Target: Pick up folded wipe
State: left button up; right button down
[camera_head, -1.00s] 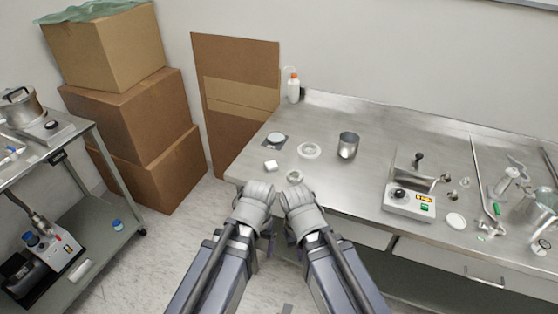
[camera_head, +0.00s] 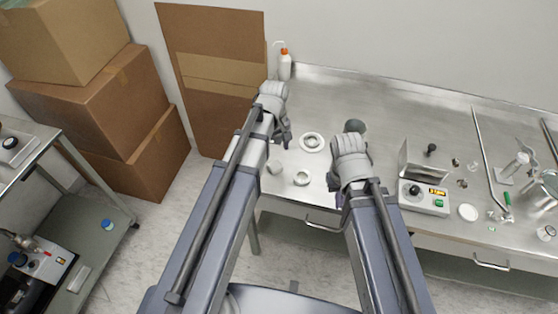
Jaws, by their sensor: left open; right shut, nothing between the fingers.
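The folded wipe (camera_head: 275,167) is a small pale block near the left front of the steel bench, partly beside my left forearm. My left gripper (camera_head: 284,138) is over the bench, a little beyond the wipe in the picture. It is open and not touching the wipe as far as I can see. My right gripper (camera_head: 336,184) is near the bench's front edge, to the right of the wipe and the small ring. It is shut and empty, its fingers mostly hidden by its own body.
A white ring (camera_head: 312,142) and a smaller ring (camera_head: 302,178) lie right of the wipe. A bottle (camera_head: 285,66) is at the back, cardboard boxes (camera_head: 88,100) at left.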

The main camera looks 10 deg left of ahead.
aim_at(275, 165)
pick_arm(q)
jog(key=shift+s+f+b, duration=0.15)
jog(key=shift+f+b, duration=3.75)
jog(key=shift+f, duration=0.05)
jog(key=shift+r, duration=0.1)
jog(key=shift+c, duration=0.2)
grip_shut()
